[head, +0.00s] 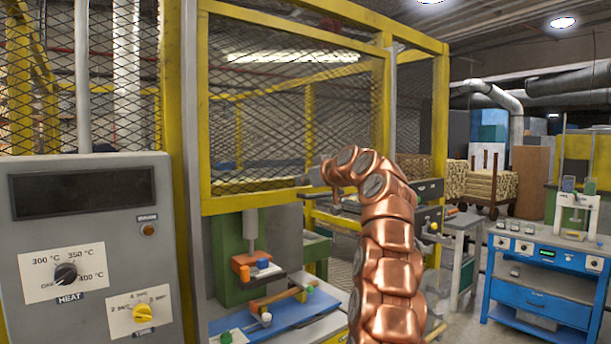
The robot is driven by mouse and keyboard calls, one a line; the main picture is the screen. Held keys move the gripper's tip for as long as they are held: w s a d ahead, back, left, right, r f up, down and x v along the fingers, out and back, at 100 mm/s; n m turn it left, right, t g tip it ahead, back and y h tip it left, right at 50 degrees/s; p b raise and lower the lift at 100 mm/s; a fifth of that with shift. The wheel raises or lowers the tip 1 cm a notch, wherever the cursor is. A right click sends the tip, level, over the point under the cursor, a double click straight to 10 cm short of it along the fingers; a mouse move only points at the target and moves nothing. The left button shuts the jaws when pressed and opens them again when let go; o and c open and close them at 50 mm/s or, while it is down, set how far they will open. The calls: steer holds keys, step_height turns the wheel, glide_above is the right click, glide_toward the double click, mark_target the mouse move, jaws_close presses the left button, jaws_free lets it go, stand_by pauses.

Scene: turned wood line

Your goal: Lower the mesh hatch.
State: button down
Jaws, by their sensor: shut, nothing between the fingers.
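The mesh hatch (225,207) is a yellow-framed panel of dark wire mesh in the front of a yellow machine enclosure. It stands raised, with its lower bar well above the blue work table and an open gap below it. My copper arm rises at the centre and bends left at the top. My gripper (308,187) is at the lower right part of the hatch, close to its lower bar. It is shut and empty. I cannot tell whether it touches the bar. My arm hides part of the hatch's right end.
A grey control box (95,190) with heat and timer knobs stands at the left. Below the hatch is a blue work table (240,337) with a green press (232,262) and coloured blocks. A blue bench (545,285) stands at the right. Some floor shows between.

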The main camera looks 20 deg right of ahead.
steer(key=shift+d+f+b, duration=0.15)
steer(key=shift+f+b, duration=0.25)
steer(key=shift+f, duration=0.75)
